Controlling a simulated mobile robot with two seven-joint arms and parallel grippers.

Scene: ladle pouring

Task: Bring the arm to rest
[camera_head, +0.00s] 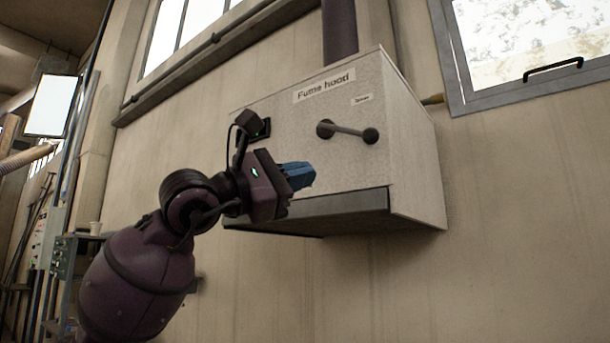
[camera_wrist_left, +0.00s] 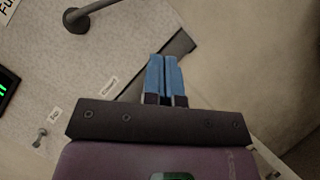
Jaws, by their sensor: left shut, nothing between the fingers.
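My left arm comes in from the left in the head view. My left gripper (camera_head: 300,175) is raised in front of the fume hood (camera_head: 340,160) and shows against its front face. Its blue fingers are together with nothing between them. In the left wrist view the shut fingers (camera_wrist_left: 166,80) point up the picture, with part of the hood's pale panel behind and to the left. I cannot tell the exact gap between the fingers and the hood. My right gripper is not in view.
The fume hood carries a lever with a ball end (camera_head: 370,136) and a small dark display (camera_head: 262,130). A duct (camera_head: 339,30) rises from its top. A window (camera_head: 525,45) is at the upper right. Bare wall is below the hood.

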